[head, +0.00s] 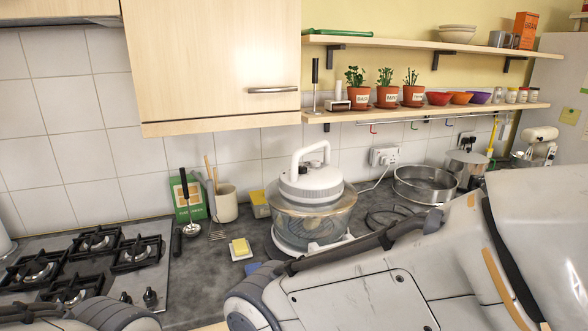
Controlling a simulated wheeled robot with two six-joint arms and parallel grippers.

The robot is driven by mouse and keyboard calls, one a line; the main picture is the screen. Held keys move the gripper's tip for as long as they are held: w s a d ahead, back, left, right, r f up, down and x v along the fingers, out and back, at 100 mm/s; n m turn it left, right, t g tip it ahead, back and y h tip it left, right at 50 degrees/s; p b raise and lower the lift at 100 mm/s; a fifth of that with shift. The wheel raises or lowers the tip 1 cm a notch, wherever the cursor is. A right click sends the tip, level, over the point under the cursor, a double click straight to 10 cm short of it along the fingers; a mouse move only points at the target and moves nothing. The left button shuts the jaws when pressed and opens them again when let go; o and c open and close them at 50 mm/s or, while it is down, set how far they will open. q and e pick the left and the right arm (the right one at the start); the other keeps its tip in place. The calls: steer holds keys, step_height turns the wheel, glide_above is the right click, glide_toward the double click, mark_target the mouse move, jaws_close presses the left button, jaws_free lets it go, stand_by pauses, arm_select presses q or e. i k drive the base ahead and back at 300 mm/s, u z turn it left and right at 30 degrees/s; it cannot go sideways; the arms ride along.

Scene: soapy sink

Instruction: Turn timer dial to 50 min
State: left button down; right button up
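I cannot make out a timer dial with minute marks in the head view. A white appliance (310,187) with a looped handle and a clear bowl stands on the counter at the centre. I see no readable dial on it, and its lower front is partly hidden by my arm. Dark knobs (150,298) sit at the right front of the gas hob. Large white arm parts of mine fill the lower right, and another shows at the lower left. Neither gripper's fingers are in view.
The gas hob (165,270) is at the left. A green box (187,199), a utensil crock (227,204) and a yellow block on a small dish (240,247) stand near the appliance. A round metal pan (425,184) is at the right. Shelves (430,112) hang above.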

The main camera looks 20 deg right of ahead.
mark_target(314, 163)
steer(key=z, duration=0.45)
steer(key=i, duration=0.5)
steer(key=z, duration=0.3)
